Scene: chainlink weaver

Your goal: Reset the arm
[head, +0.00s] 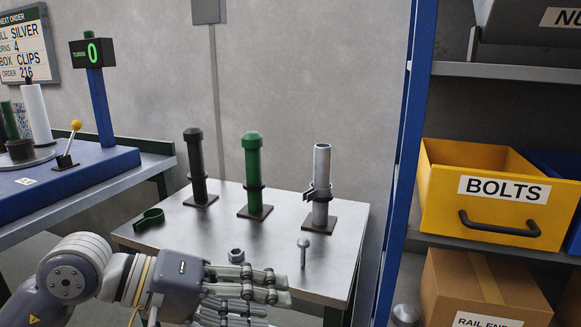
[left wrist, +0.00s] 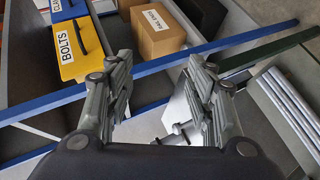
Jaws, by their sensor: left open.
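My left gripper (head: 272,288) reaches in from the lower left of the head view, over the near edge of the metal table (head: 190,230). In the left wrist view its fingers (left wrist: 158,88) are spread apart, with nothing between them. A hex nut (head: 236,255) and an upright bolt (head: 303,250) are on the table just beyond the gripper. Farther back stand a black post (head: 197,165), a green post (head: 252,172) and a silver post (head: 321,185). A green clip (head: 149,220) lies at the table's left. My right gripper is in neither view.
A blue bench (head: 75,195) with a yellow-knobbed lever (head: 72,137) and a turns display (head: 93,53) is at left. At right, a blue shelf upright (head: 408,150) stands beside the yellow BOLTS bin (head: 450,195) and a cardboard box (head: 480,285). The table's back left is clear.

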